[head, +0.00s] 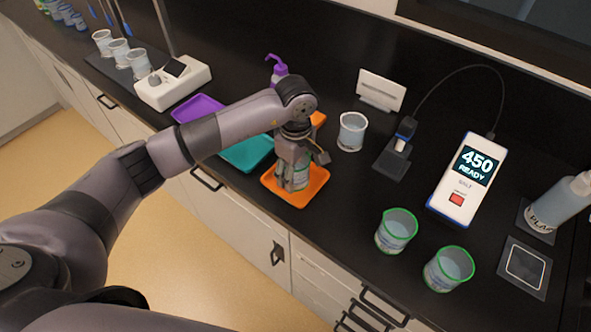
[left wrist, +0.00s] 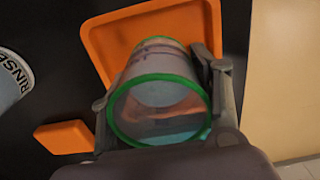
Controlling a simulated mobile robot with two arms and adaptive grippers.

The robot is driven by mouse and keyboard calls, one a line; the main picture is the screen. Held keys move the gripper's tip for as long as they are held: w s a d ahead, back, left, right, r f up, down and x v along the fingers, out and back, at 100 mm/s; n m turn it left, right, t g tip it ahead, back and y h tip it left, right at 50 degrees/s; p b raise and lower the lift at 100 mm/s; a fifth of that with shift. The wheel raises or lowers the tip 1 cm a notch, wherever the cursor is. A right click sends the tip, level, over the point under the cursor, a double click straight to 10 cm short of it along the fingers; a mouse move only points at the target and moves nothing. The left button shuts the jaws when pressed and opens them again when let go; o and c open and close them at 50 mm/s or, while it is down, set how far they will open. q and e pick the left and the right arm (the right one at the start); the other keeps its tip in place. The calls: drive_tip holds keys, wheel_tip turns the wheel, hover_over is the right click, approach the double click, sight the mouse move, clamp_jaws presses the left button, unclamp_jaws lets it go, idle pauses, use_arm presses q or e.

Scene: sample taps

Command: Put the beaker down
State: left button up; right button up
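My left gripper (head: 293,172) is shut on a clear beaker with a green rim (left wrist: 160,108). In the head view the beaker (head: 300,178) is mostly hidden behind the fingers. It is over the orange tray (head: 310,192); the tray also shows in the left wrist view (left wrist: 100,45). I cannot tell whether the beaker's base touches the tray. In the left wrist view a finger lies on each side of the beaker. My right gripper is in neither view.
Two green-rimmed beakers (head: 396,231) (head: 449,269) stand at the right front. A clear beaker (head: 352,131) stands behind the orange tray. A teal tray (head: 247,152) and a purple tray (head: 197,108) lie to the left. A meter (head: 468,180) reads 450 READY.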

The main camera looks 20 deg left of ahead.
use_arm(q)
drive_tip(key=o, duration=0.3)
drive_tip(key=shift+o, duration=0.2)
drive_tip(key=shift+r, duration=0.4)
wheel_tip(320, 180, up, 12)
drive_tip(key=b, duration=0.3)
drive_tip(key=shift+f, duration=0.25)
